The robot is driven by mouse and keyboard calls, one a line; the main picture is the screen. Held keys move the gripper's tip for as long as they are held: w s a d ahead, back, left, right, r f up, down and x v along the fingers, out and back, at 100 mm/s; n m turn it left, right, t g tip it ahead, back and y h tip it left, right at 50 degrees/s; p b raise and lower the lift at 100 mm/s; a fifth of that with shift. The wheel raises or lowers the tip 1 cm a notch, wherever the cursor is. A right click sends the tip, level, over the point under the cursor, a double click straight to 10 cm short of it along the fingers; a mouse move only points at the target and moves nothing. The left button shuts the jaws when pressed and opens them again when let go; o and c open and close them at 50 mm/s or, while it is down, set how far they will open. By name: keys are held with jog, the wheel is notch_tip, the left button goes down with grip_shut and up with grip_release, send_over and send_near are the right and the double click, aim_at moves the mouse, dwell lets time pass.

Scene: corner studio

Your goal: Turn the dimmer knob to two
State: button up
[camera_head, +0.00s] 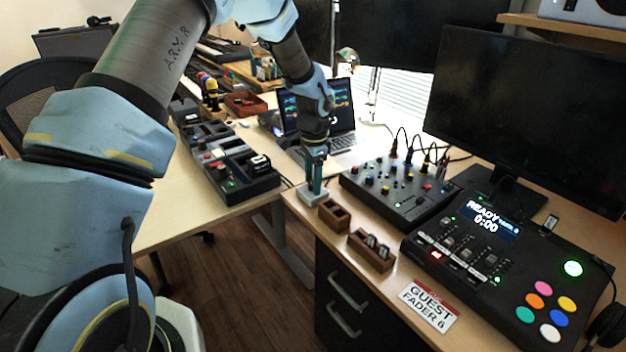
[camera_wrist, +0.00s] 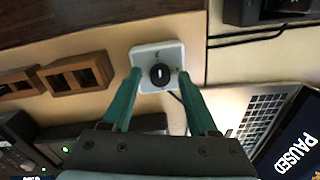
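The dimmer is a small white plate (camera_head: 310,197) at the near left corner of the right desk. In the wrist view the plate (camera_wrist: 171,52) carries a round black knob (camera_wrist: 160,76) with a white pointer line. Small dark marks are on the plate, too small to read. My gripper (camera_head: 315,184) points down over the dimmer. In the wrist view my gripper (camera_wrist: 159,74) is open, its two green fingers on either side of the knob with gaps showing. I cannot tell how far the fingertips are above the plate. In the head view the fingers hide the knob.
Small wooden holders (camera_head: 334,214) (camera_head: 371,251) stand along the desk's front edge beside the dimmer. A black mixer (camera_head: 400,192) and a laptop (camera_head: 345,143) are close by. A larger control panel (camera_head: 500,262) and a "GUEST FADER 6" card (camera_head: 429,305) are to the right.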

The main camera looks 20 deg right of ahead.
notch_tip(320, 180, up, 11)
jog(key=b, duration=0.1)
jog(key=shift+s+b, duration=0.25)
jog(key=shift+b, duration=0.15)
jog(key=shift+f, duration=0.1)
dwell(0.4)
jog(key=s+a+r+n, duration=0.1)
jog(key=a+r+n, duration=0.2)
jog(key=a+n, duration=1.35)
jog(key=s+a, duration=0.4)
jog(key=a, duration=0.6)
jog(key=s+a+t+p, duration=0.1)
jog(key=s+a, duration=0.4)
jog(key=a, duration=0.5)
jog(key=shift+s+n, duration=0.15)
jog(key=shift+n, duration=0.3)
